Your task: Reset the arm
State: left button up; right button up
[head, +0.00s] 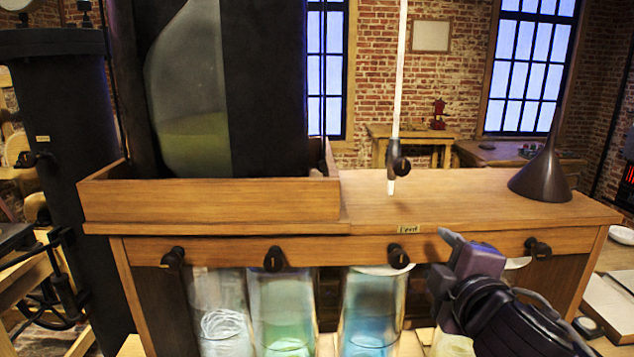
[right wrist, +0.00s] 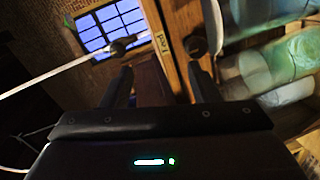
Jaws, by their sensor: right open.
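My right gripper (head: 455,250) is in front of the wooden bench on the right in the head view, near the label and a black knob (head: 399,257). In the right wrist view its two dark fingers (right wrist: 162,85) stand apart with nothing between them. The bench front edge and its label (right wrist: 160,42) show just beyond them. My left gripper is not in view. Under the bench stand glass jars: a clear one (head: 221,310), a green one (head: 283,310) and a blue one (head: 368,310). Another jar (head: 452,345) is partly hidden by my right gripper.
The bench top (head: 440,192) carries a dark funnel (head: 541,178) at right and a tall tank (head: 265,90) in a wooden tray at left. A white tube with a valve (head: 397,164) hangs above the middle. More black knobs (head: 538,248) protrude from the front.

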jog(key=s+f+m+g, duration=0.4)
jog(key=f, duration=0.7)
jog(key=s+f+m+g, duration=0.3)
jog(key=s+f+m, duration=0.1)
jog(key=f, duration=0.7)
jog(key=s+d+f+m+g, duration=0.1)
jog(key=s+f+m+g, duration=0.5)
jog(key=s+f, duration=0.65)
notch_tip(320, 180, down, 30)
jog(key=s+b, duration=0.1)
jog(key=b, duration=0.2)
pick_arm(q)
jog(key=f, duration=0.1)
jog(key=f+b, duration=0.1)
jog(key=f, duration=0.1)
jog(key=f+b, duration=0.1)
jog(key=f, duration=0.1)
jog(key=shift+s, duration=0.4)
pick_arm(e)
jog(key=s+d+f+g, duration=0.1)
jog(key=s+f, duration=0.9)
jog(key=f, duration=0.1)
jog(key=s+d+f+n+g, duration=0.1)
jog(key=s+d+f, duration=0.1)
jog(key=s+f, duration=0.8)
jog(key=shift+s+d+f, duration=0.3)
jog(key=shift+f, duration=0.2)
